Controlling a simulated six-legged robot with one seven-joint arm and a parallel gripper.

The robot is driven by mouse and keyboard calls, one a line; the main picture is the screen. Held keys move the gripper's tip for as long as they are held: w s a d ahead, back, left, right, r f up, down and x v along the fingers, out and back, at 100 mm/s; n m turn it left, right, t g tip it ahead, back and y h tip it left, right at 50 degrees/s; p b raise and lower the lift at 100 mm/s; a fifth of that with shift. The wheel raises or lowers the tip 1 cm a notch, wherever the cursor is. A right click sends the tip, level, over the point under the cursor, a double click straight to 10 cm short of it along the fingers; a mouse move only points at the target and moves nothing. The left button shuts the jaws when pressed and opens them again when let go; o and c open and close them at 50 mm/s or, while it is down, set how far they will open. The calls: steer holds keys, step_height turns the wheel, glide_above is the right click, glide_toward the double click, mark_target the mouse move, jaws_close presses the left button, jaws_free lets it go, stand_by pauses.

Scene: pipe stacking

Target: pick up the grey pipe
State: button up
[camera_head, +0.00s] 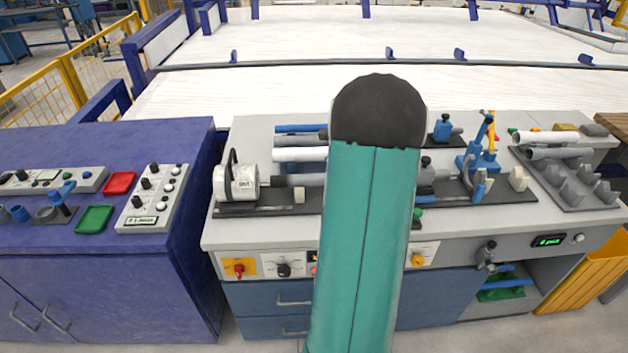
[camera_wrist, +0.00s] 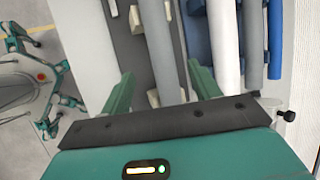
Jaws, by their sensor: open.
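A grey pipe (camera_wrist: 163,50) runs lengthwise in the wrist view, between the two green fingers of my gripper (camera_wrist: 163,88). The fingers are open and apart from it on both sides; I cannot tell the height gap. In the head view this looks like the grey pipe (camera_head: 305,180) by the white machine head, partly hidden behind my arm. My gripper is hidden there. Another grey pipe (camera_wrist: 253,40) lies to the right in the wrist view, between a white pipe (camera_wrist: 223,40) and a blue pipe (camera_wrist: 274,40).
Small pale blocks on the dark base plate (camera_wrist: 125,45) stand close beside the pipe. In the head view, a rack (camera_head: 572,185) with a white pipe (camera_head: 545,137) stands at the right. A blue cabinet (camera_head: 60,240) with control boxes is at the left.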

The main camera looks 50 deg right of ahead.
mark_target(321, 177)
steer(key=x, duration=0.7)
steer(key=shift+w+f, duration=0.15)
steer(key=shift+w, duration=0.25)
steer(key=c, duration=1.1)
